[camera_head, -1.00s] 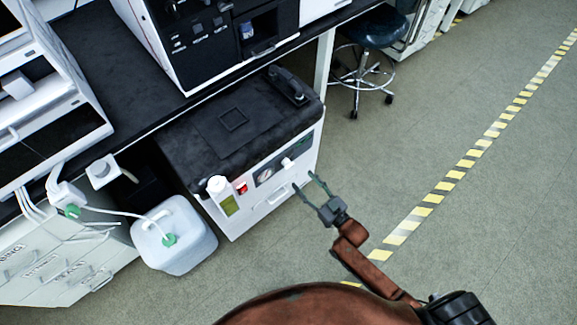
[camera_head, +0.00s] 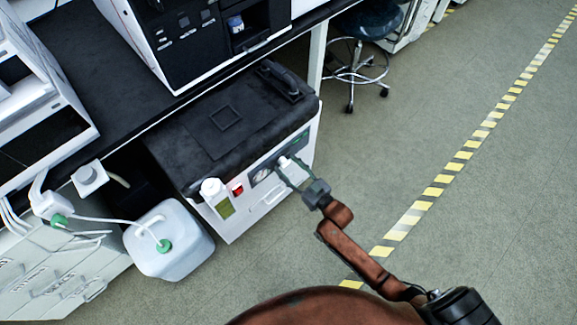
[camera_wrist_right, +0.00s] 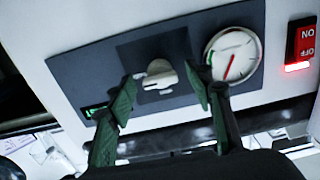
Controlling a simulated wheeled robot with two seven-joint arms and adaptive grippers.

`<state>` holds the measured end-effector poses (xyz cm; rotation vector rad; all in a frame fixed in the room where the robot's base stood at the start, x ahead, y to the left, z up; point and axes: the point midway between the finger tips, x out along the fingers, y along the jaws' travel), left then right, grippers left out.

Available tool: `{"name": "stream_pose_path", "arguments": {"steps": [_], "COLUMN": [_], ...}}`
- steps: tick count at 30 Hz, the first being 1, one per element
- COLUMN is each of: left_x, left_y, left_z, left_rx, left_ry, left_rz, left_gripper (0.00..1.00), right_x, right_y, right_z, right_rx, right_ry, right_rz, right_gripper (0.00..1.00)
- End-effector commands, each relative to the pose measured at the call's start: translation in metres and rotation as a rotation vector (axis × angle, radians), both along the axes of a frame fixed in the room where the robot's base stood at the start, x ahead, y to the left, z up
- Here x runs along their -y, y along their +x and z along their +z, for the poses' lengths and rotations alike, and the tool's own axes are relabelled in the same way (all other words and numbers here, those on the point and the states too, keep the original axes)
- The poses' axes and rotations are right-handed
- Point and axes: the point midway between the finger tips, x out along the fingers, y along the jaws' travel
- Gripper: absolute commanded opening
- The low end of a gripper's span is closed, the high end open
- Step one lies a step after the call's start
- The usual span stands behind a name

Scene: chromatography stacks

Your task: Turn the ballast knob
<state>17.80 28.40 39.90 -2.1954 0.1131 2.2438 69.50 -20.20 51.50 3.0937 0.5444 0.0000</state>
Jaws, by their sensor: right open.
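The ballast knob (camera_wrist_right: 160,74) is a pale white knob on a dark panel, seen in the right wrist view. In the head view the knob (camera_head: 284,162) is on the front of the white and black pump unit (camera_head: 232,229). My right gripper (camera_wrist_right: 161,92) is open, with one green fingertip on each side of the knob in the picture. Gaps show between fingertips and knob, and no contact is visible. In the head view my right gripper (camera_head: 290,170) reaches the panel at the knob. My left gripper is not in view.
A round gauge (camera_wrist_right: 233,56) sits right of the knob, and a lit red switch (camera_wrist_right: 302,42) further right. A white bottle (camera_head: 214,193) is on the unit's front left. A white jug (camera_head: 168,240) stands on the floor. Open floor lies to the right.

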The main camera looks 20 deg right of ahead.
Motion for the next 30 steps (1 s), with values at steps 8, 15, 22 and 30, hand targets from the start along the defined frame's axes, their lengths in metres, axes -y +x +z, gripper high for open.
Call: {"name": "stream_pose_path", "arguments": {"steps": [8,15,22,30], "left_x": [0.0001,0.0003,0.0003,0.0], "left_y": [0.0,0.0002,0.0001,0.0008], "left_z": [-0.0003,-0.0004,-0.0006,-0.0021], "left_rx": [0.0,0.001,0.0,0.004], "left_ry": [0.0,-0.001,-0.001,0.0], "left_rz": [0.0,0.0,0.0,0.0], "left_gripper": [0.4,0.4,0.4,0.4], "right_x": [0.0001,0.0003,0.0004,0.0004], "right_y": [-0.0003,-0.0004,-0.0005,-0.0004], "right_z": [-0.0001,-0.0002,-0.0003,0.0006], "right_rx": [0.0,0.0,-0.001,0.011], "right_ry": [0.0,0.0,0.0,-0.032], "right_rz": [0.0,0.0,0.0,-0.001], "right_gripper": [0.36,0.2,0.06,0.06]}}
